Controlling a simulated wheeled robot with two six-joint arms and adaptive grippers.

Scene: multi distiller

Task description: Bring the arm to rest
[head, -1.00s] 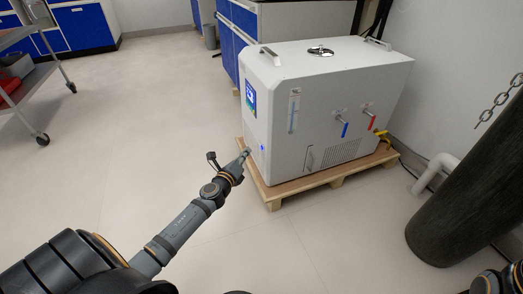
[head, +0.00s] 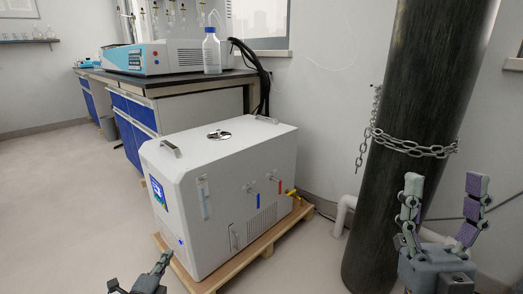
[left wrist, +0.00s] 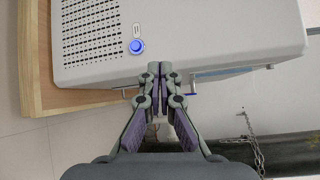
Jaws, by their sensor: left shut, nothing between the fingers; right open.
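My left gripper (head: 163,262) is low at the left of the head view, in front of the white chiller box (head: 222,190). It is shut and empty. In the left wrist view its closed fingertips (left wrist: 160,68) lie just below a round blue-lit button (left wrist: 137,46) on the box's panel; whether they touch the box, I cannot tell. The blue light (head: 181,241) also shows in the head view. My right gripper (head: 447,190) is open and empty at the right, with its fingers pointing up in front of the dark cylinder (head: 400,215).
The white box stands on a wooden pallet (head: 262,246). A chain (head: 410,146) holds the dark cylinder by the wall. A bench (head: 190,85) with a blue device (head: 150,60) and a bottle (head: 211,50) stands behind. The floor at the left (head: 60,210) is clear.

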